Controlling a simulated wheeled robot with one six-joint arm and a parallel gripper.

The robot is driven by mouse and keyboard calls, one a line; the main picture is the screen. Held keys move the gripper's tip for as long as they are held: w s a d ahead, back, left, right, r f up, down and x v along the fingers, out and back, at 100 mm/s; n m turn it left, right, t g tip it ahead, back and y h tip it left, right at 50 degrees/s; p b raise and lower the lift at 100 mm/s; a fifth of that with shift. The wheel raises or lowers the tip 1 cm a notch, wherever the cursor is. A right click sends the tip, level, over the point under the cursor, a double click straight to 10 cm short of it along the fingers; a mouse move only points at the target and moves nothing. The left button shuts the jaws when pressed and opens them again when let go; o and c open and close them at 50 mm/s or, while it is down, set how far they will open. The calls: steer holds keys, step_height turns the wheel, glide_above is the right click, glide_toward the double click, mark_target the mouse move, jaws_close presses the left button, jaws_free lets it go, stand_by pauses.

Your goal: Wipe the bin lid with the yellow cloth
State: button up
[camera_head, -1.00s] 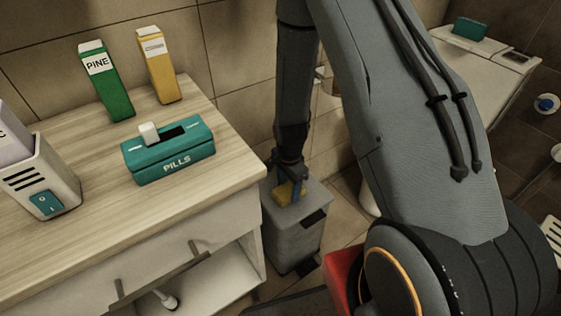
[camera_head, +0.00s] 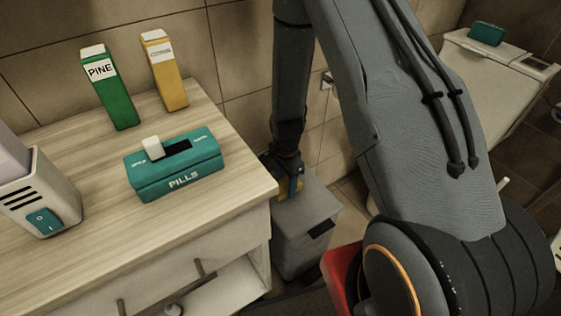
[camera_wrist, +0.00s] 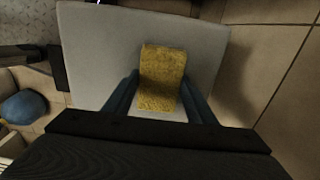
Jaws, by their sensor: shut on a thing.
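The grey bin lid (camera_head: 310,211) is the flat top of the bin beside the wooden cabinet. In the wrist view the lid (camera_wrist: 95,55) fills much of the upper middle. The yellow cloth (camera_wrist: 161,72) looks like a folded pad between my two blue fingers. My gripper (camera_wrist: 160,98) is shut on the cloth and points down over the lid. In the head view my gripper (camera_head: 290,186) is near the lid's back left part, and the cloth is partly hidden by it. I cannot tell whether the cloth touches the lid.
The wooden counter (camera_head: 80,215) stands close left of the bin, with a teal pills box (camera_head: 175,170), a green carton (camera_head: 110,88) and a yellow carton (camera_head: 165,70). The tiled wall is behind the bin. A white toilet-like fixture (camera_head: 490,75) stands at the right.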

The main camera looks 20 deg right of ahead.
steer(key=shift+w+a+r, duration=0.1)
steer(key=shift+w+r, duration=0.05)
steer(key=shift+w, duration=0.25)
steer(key=r, duration=0.1)
steer(key=r+p, duration=0.1)
steer(key=shift+s+d+r+p, duration=0.1)
steer(key=shift+d+r+p, duration=0.15)
steer(key=shift+r+p, duration=0.05)
steer(key=shift+a+r+p, duration=0.25)
steer(key=shift+r+p, duration=0.3)
steer(key=shift+r, duration=0.1)
steer(key=shift+r+p, duration=1.5)
steer(key=shift+r, duration=0.5)
steer(key=shift+d, duration=0.1)
